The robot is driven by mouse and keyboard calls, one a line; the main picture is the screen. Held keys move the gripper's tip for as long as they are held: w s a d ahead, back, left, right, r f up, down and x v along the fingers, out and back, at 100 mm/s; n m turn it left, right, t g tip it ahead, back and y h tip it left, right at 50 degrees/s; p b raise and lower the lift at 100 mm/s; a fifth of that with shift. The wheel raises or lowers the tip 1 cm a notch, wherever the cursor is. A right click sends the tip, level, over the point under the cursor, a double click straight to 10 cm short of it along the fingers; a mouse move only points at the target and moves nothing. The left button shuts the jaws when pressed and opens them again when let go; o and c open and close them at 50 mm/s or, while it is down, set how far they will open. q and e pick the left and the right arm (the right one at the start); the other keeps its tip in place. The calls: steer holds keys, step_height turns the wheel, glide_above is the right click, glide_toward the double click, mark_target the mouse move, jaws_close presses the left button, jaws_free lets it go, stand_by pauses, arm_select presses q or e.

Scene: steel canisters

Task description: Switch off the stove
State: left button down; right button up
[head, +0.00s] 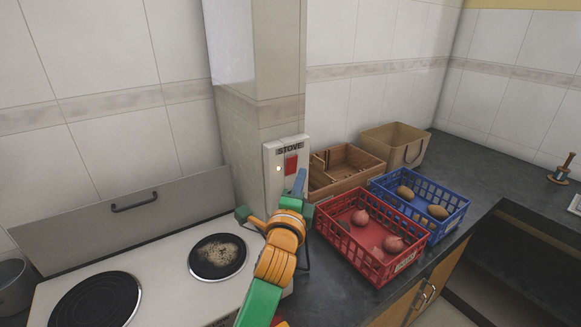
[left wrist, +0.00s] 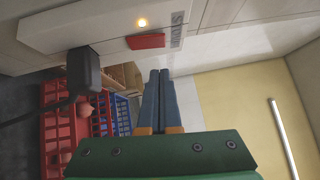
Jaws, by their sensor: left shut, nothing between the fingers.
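A white wall box (head: 269,156) labelled STOVE is fixed to the pillar. In the left wrist view, the fingertips (left wrist: 160,72) point toward the box's edge, close to the red switch (left wrist: 147,41); the light (left wrist: 142,22) glows there too. I cannot tell if the fingers touch the box. The white stove (head: 170,270) has two dark hotplates. My right gripper is not in view.
On the dark counter (head: 335,300), right of the pillar, stand a red crate (head: 345,247) with onions, a blue crate (head: 450,222) with potatoes, a wooden box (head: 335,185) and a beige bin (head: 405,135). A grey pot (head: 14,285) stands at the far left.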

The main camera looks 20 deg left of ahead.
mark_target(292, 160)
arm_select(q)
steer(key=w+a, duration=0.1)
steer(key=w+a+p, duration=0.1)
steer(key=a, duration=0.1)
steer(key=shift+w+a+r, duration=0.1)
steer(key=shift+w+r, duration=0.1)
steer(key=shift+r, duration=0.15)
steer(key=shift+w+a+p, duration=0.1)
steer(key=shift+p, duration=0.3)
